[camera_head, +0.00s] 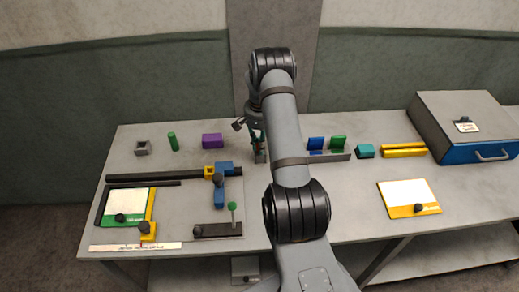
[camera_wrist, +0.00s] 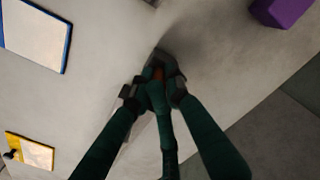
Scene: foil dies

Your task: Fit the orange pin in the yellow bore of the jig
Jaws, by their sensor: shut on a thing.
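My gripper (camera_wrist: 157,88) is shut on a small orange thing (camera_wrist: 158,72), which looks like the orange pin; only a little of it shows between the fingertips. In the head view my gripper (camera_head: 257,138) is at the back middle of the table, partly hidden by my arm. The jig (camera_head: 178,207) is a grey plate on the left of the table, with dark bars and blue and yellow blocks. A yellow block (camera_head: 209,171) sits beside the blue piece, and another yellow block (camera_head: 148,229) is at the front. I cannot tell which holds the bore.
A purple block (camera_head: 212,141), a green cylinder (camera_head: 173,141) and a small grey square piece (camera_head: 142,148) stand behind the jig. A rack with blue and green plates (camera_head: 338,143), a teal block (camera_head: 365,151), yellow bars (camera_head: 404,150) and a grey box (camera_head: 470,110) are right.

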